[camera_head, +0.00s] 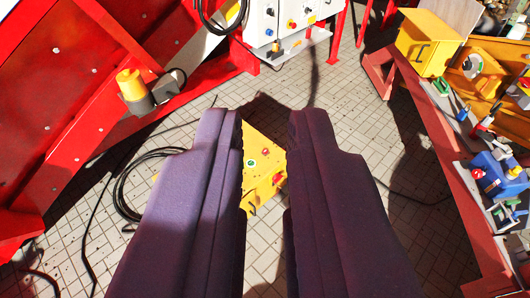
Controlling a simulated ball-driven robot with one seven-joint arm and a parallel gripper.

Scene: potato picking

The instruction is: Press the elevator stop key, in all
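My gripper (266,120) is open, its two dark padded fingers pointing away from the camera with a gap between them. A yellow box (262,190) shows in that gap, beyond the fingers and partly hidden by them. On it I see a green-and-white button (251,163) and small red spots that look like buttons. A white control panel (262,22) stands at the top, with several blue, red and yellow knobs or keys. I cannot read any label, so I cannot tell which is the elevator stop key. Nothing is visibly held.
Red machine panels (60,90) fill the left, with a yellow-capped grey device (133,88). Black cables (125,185) lie on the tiled floor (345,120). At right, a red-framed bench (440,140) holds a yellow box-like bin (428,45) and several tools. Open floor lies between.

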